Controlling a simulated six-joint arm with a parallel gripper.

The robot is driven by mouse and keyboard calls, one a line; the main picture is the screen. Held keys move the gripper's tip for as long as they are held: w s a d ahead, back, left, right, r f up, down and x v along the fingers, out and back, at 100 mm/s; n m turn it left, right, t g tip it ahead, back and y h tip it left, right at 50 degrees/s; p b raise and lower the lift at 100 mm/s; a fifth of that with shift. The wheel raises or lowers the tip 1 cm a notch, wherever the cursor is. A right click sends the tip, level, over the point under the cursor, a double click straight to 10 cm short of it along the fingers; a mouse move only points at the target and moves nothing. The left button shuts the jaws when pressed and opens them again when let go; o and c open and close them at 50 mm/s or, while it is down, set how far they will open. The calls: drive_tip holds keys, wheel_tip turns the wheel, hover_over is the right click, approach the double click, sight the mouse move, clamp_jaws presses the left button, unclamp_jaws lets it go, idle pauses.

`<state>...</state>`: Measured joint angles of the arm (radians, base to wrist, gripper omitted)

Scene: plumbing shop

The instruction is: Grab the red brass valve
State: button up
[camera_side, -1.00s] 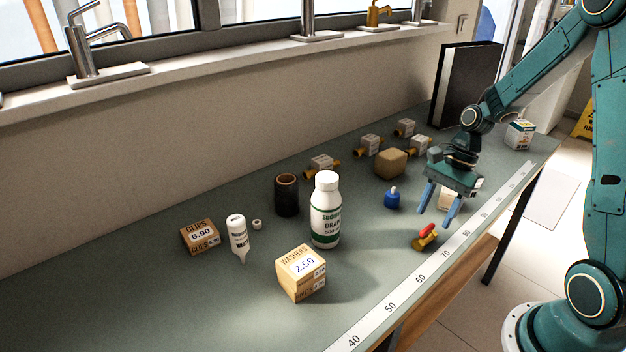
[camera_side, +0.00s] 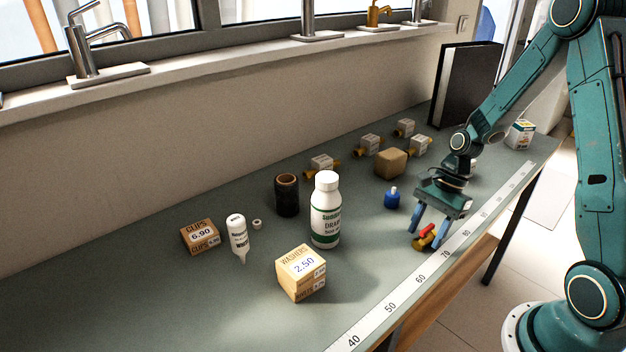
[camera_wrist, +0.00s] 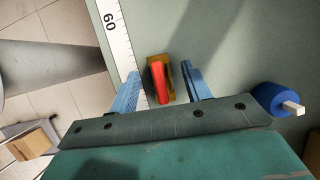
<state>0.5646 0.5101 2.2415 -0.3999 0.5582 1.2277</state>
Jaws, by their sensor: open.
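The brass valve with a red handle (camera_side: 424,238) lies on the green bench top near the ruler strip at the front edge. My gripper (camera_side: 424,232) is open above it, its two blue fingers pointing down on either side of the valve. In the wrist view the valve (camera_wrist: 160,80) lies between the open fingers of my gripper (camera_wrist: 160,84), with a gap visible on both sides. In that view the red handle points toward the gripper's palm. I cannot tell whether the fingertips reach the bench.
A blue valve-like piece with a white stem (camera_side: 392,198) stands left of my gripper and also shows in the wrist view (camera_wrist: 278,101). A white bottle (camera_side: 325,212) and a washers box (camera_side: 301,273) stand further left. The ruler strip (camera_side: 420,279) runs along the front edge.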

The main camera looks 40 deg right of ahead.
sight(428, 228)
clamp_jaws()
drive_tip(key=shift+r, duration=0.1)
idle(0.3)
wheel_tip(428, 228, up, 20)
idle(0.8)
idle(0.5)
